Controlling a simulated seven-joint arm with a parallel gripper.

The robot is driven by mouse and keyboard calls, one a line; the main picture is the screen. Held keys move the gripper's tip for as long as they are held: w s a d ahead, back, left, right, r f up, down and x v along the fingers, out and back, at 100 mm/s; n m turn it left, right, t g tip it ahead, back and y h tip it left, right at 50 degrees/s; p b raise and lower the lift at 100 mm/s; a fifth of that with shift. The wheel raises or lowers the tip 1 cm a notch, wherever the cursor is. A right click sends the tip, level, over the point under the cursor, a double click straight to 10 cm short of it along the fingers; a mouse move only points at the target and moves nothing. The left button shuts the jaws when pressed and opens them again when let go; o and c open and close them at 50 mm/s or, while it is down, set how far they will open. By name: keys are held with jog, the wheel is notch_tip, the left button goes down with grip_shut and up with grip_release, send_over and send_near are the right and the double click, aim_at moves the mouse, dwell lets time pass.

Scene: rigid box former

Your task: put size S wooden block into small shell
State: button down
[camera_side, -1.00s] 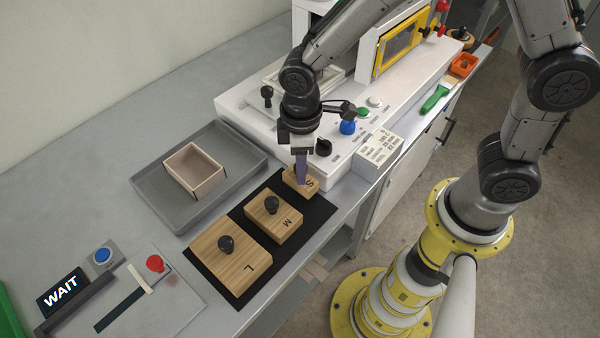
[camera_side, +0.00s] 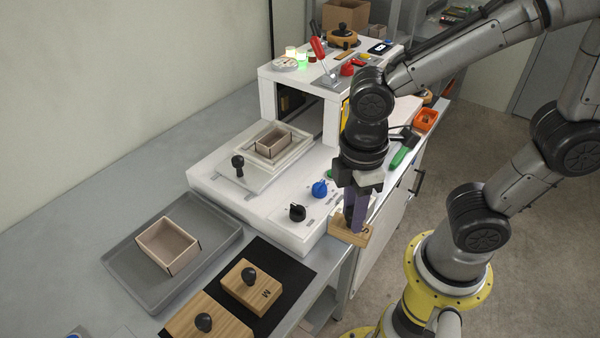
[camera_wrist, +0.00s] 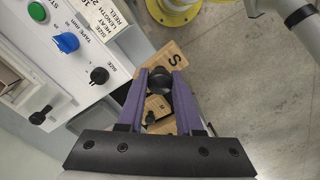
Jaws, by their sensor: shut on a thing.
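The size S wooden block (camera_side: 340,236) is a small light-wood block marked S, with a dark knob. My gripper (camera_side: 354,222) is shut on its knob and holds it raised by the front edge of the white machine. In the wrist view the S block (camera_wrist: 176,58) sits at the purple fingertips (camera_wrist: 160,80), its knob between them. A small open wooden shell (camera_side: 273,143) stands in a pale frame on the machine, left of and behind my gripper. Another, seemingly larger open shell (camera_side: 168,240) sits in the grey tray (camera_side: 120,268).
The M block (camera_side: 236,296) and L block (camera_side: 216,322) lie on the black mat (camera_side: 288,262). The machine top has a black-knobbed lever (camera_side: 238,165), a black dial (camera_side: 297,212) and a blue knob (camera_side: 320,188). A white housing (camera_side: 290,85) rises behind the small shell.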

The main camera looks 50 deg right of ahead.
jog(key=shift+r+n, duration=0.1)
jog(key=shift+n, duration=0.6)
jog(key=shift+w+r+n, duration=0.15)
jog(key=shift+r+n, duration=0.1)
jog(key=shift+n, duration=0.55)
jog(key=w+d+r+n, duration=0.3)
jog(key=w+r+n, duration=0.3)
jog(key=w+n, duration=0.6)
jog(key=w+d+r+n, duration=0.1)
jog(key=w+d, duration=0.2)
jog(key=d, duration=0.3)
jog(key=w+d+n, duration=0.1)
jog(key=w+d, duration=0.3)
jog(key=d, duration=0.2)
jog(key=shift+w+d+f, duration=0.5)
jog(key=shift+w+f, duration=1.65)
jog(key=shift+w, duration=0.1)
jog(key=shift+w+d+f, duration=0.5)
jog(key=shift+w+f, duration=1.65)
jog(key=shift+w, duration=0.1)
jog(key=shift+w+d+f, duration=0.5)
jog(key=shift+w+f, duration=1.65)
jog(key=shift+w, duration=0.1)
